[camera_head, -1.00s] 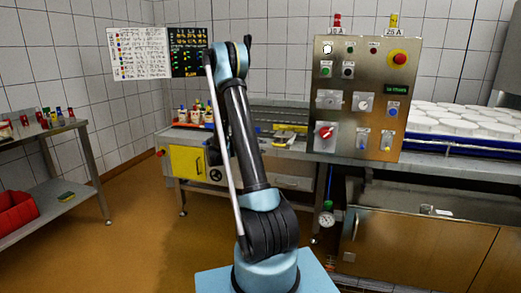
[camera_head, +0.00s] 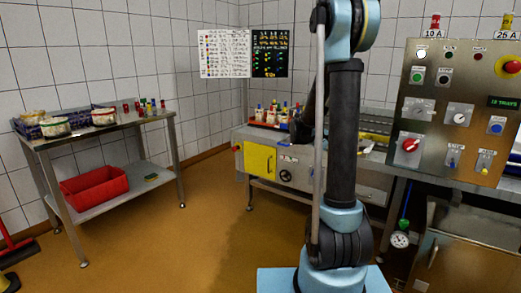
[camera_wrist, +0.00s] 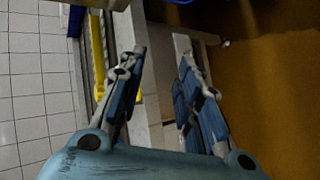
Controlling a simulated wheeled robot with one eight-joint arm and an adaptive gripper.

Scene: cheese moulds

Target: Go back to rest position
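My arm (camera_head: 343,150) stands upright right of centre in the head view, on its light blue base. In the wrist view, my gripper (camera_wrist: 162,58) shows two blue and grey fingers spread apart with nothing between them. The gripper is open and empty. Beyond the fingers lie the metal bench edge, a yellow strip and the brown floor. In the head view the gripper is mostly hidden behind the arm, so its exact place over the bench cannot be told.
A steel side table (camera_head: 105,129) with tubs stands at the left, a red crate (camera_head: 93,188) on its lower shelf. A control panel (camera_head: 455,110) with knobs stands close on the right. A machine with a yellow door (camera_head: 259,159) is behind the arm. Brown floor (camera_head: 190,235) is clear between.

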